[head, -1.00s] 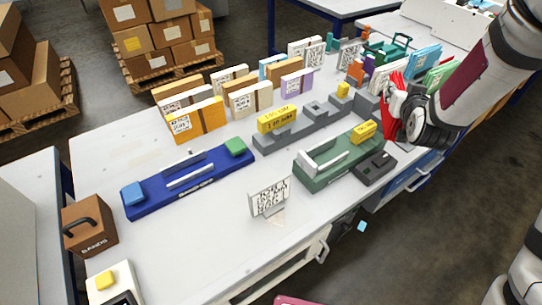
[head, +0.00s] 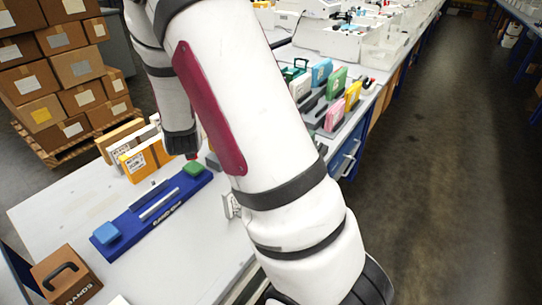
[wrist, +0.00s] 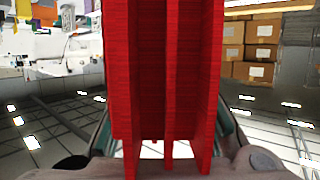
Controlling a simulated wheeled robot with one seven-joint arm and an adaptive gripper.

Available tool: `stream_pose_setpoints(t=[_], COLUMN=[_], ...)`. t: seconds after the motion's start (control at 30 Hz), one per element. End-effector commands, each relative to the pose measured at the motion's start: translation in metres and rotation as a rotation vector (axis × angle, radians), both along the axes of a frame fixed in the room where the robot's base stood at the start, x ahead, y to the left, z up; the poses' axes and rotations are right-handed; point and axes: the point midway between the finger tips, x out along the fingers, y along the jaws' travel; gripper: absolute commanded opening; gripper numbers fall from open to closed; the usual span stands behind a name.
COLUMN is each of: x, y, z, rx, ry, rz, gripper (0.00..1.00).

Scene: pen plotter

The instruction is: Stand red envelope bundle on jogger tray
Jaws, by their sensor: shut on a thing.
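The red envelope bundle (wrist: 155,75) fills the middle of the wrist view as several upright red slabs with narrow gaps. My gripper (wrist: 160,132) is shut on it, with a finger at each side. In the head view only a small red bit of the bundle (head: 192,156) shows under the dark end of my arm, above the bench beyond the blue device; my arm hides the rest. I cannot tell which surface is the jogger tray; my arm covers the middle of the bench.
A long blue device (head: 150,212) with blue and green blocks lies on the white bench. Yellow-orange envelope bundles (head: 138,163) stand behind it. A brown box (head: 66,277) is at the front left. Colored bundles (head: 337,83) stand at the far right end.

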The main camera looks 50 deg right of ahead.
Motion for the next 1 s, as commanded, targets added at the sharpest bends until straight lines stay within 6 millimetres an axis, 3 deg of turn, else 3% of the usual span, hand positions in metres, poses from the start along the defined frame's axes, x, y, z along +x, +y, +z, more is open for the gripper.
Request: stream_pose_setpoints(t=[0.03,0.2,0.3,0.4,0.63,0.77,1.0], x=[-0.008,-0.055,-0.090,-0.123,-0.167,-0.174,-0.174], y=[-0.029,-0.116,-0.159,-0.189,-0.220,-0.224,-0.224], z=[0.001,0.006,0.010,0.012,0.014,0.002,-0.039], rx=[-0.002,-0.001,-0.003,-0.001,-0.001,-0.002,-0.002], ry=[-0.005,-0.004,-0.004,-0.003,-0.001,0.004,0.004], rz=[-0.088,-0.396,-0.575,-0.725,-0.916,-0.943,-0.942], gripper=[0.00,0.00,0.00,0.00,0.00,0.00,0.00])
